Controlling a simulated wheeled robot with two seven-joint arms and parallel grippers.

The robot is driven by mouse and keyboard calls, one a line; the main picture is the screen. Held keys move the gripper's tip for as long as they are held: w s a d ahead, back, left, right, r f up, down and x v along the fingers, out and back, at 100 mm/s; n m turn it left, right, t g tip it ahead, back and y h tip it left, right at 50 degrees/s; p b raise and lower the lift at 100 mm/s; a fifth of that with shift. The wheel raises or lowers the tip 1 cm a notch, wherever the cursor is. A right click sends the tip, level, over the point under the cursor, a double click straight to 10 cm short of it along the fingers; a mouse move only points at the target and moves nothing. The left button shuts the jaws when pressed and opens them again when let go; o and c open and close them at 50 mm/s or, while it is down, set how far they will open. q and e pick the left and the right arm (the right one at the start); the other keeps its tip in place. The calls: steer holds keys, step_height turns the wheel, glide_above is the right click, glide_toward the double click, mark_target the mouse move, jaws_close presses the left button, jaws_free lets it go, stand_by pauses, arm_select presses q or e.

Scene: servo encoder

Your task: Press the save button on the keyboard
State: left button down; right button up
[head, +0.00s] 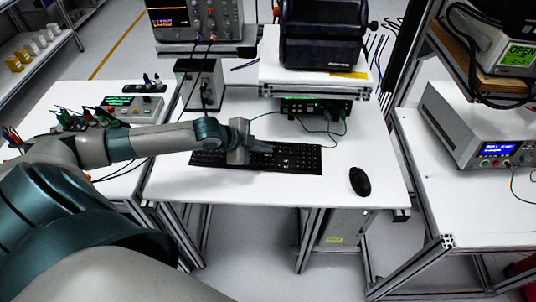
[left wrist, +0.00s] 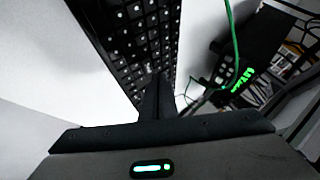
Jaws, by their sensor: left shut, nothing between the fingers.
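The black keyboard (head: 298,160) lies on the white table in the head view, with my left arm reaching over its left part. My left gripper (head: 268,146) is shut and empty, its fingertips over the middle of the keyboard near the back edge. In the left wrist view the keyboard (left wrist: 128,38) runs up from the shut fingertips (left wrist: 157,80), which overlap its keys. Whether the fingertips touch a key cannot be told. Key labels are too small to read, so the save button cannot be made out. My right gripper is not in view.
A black mouse (head: 360,181) lies right of the keyboard. Behind the keyboard, a black device with green lights (head: 316,106) and loose cables sits under a raised white shelf (head: 290,76). A small tower box (head: 200,84) stands back left. The white table (head: 385,190) is bare around the mouse.

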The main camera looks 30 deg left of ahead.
mark_target(265, 157)
arm_select(q)
steer(key=shift+r, duration=0.1)
step_height(265, 157, up, 5)
steer(key=p, duration=0.5)
stand_by(0.9)
